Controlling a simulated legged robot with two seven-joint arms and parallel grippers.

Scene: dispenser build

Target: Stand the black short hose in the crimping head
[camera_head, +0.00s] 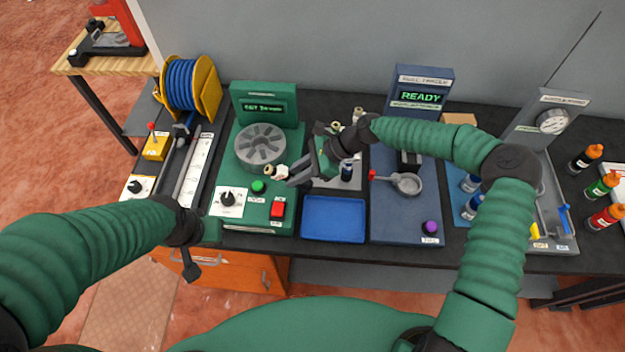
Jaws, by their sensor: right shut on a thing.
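The crimping head (262,146) is a grey round disc with radial slots on the green machine at the left centre. My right gripper (280,173) is shut, just right of and in front of the head. It holds a small piece with a pale end, apparently the black short hose (271,172). The fingers hide much of the piece, and its tilt is hard to tell. It appears outside the head's centre. My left gripper (190,264) hangs low at the bench's front edge, away from the head. Its jaws are too small and dark to judge.
The green machine has a dial (228,198), a green button (258,187) and a red switch (278,208). An empty blue tray (334,219) lies to the right. A blue hose reel (188,85) stands back left, and a blue READY machine (420,95) back right.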

